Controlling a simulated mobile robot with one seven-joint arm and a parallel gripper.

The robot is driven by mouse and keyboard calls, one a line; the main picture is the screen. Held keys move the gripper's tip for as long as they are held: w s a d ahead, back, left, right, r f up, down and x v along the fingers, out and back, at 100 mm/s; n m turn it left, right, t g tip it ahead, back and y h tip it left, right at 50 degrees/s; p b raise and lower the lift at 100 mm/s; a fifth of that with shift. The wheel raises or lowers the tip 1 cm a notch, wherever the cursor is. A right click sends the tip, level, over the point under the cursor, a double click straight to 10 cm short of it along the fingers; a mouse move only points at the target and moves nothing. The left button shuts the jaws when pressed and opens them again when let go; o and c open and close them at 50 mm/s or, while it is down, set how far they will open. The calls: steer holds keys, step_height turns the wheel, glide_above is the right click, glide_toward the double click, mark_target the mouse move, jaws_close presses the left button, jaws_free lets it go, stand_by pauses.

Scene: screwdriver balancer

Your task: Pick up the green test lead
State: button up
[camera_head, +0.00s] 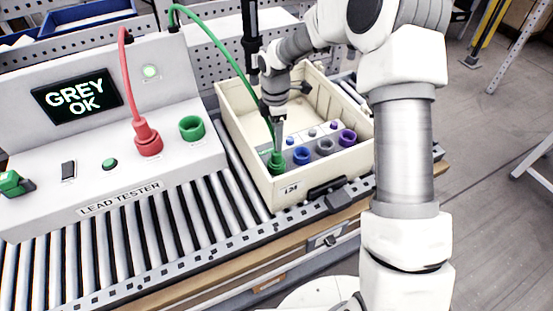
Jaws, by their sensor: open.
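The green test lead has a green plug (277,161) standing in the near left corner of the cream crate (303,191). Its green cable (227,59) arches from behind the lead tester to the plug. My gripper (277,146) points down right over the green plug, its fingertips at or just above the plug's top. I cannot tell whether they touch it. The arm partly hides the crate's back. A red test lead's plug (148,138) sits on the lead tester (110,172), beside an empty green socket (191,127).
Blue (301,155), grey (324,147) and purple (347,137) sockets are in the crate, right of the green plug. The tester's screen (77,96) reads "GREY OK". The crate rests on a roller conveyor (150,232). Blue bins (87,16) stand at the back left.

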mark_target(276, 152)
step_height(276, 152, down, 3)
steer(key=shift+r, duration=0.1)
steer(key=f, duration=0.4)
steer(key=shift+s+d+f+p, duration=0.1)
steer(key=shift+s+p, duration=0.2)
steer(key=shift+p, duration=0.05)
steer(key=shift+f, duration=0.6)
jaws_close()
